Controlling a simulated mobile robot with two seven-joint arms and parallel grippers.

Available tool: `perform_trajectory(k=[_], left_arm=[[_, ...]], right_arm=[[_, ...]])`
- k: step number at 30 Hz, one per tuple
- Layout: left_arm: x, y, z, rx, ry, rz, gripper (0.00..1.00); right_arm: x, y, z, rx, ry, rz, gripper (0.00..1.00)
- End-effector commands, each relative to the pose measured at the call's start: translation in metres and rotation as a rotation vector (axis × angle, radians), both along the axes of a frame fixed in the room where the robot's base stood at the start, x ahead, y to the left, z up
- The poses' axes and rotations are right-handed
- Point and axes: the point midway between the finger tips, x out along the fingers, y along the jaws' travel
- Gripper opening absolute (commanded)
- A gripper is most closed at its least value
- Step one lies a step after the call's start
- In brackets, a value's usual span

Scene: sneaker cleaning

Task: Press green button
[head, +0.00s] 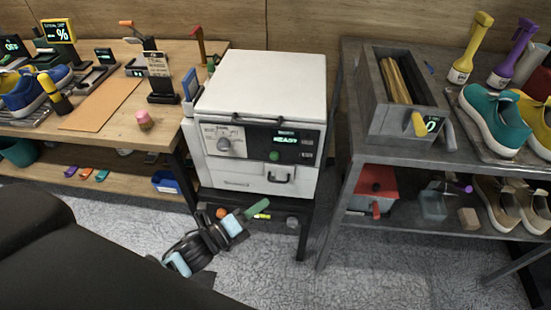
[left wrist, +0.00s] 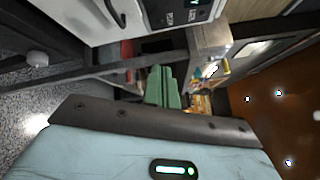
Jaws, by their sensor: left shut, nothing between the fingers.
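The green button (head: 274,156) is a small round knob on the front panel of a white box-shaped machine (head: 262,85), just under a display reading "READY". My left gripper (head: 262,209) is in front of the machine, below its lower front and apart from the button. Its green fingers are shut together and empty; they also show in the left wrist view (left wrist: 161,87). In that view the machine's white front (left wrist: 75,15) is at the top left, and I cannot make out the button there. My right gripper is not in view.
The machine has a round dial (head: 224,144), a long top handle and a small lower handle (head: 278,177). A wooden bench (head: 140,115) with shoes and tools stands left. A grey metal table (head: 372,150) with a bin and shoes stands right. Open floor lies in front.

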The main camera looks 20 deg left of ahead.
Motion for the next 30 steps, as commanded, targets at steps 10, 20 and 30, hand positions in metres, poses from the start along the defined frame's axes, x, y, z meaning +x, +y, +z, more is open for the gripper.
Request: perform_trajectory(k=[10,20,30], left_arm=[[0.026,-0.001,0.019,0.222,-0.208,-0.065,0.0],[0.027,0.0,0.019,0.221,-0.208,-0.064,0.0],[0.055,0.007,0.017,0.221,-0.207,-0.065,0.0]], right_arm=[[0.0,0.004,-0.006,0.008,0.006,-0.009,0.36],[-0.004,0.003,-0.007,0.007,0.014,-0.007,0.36],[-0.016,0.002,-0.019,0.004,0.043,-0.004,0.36]])
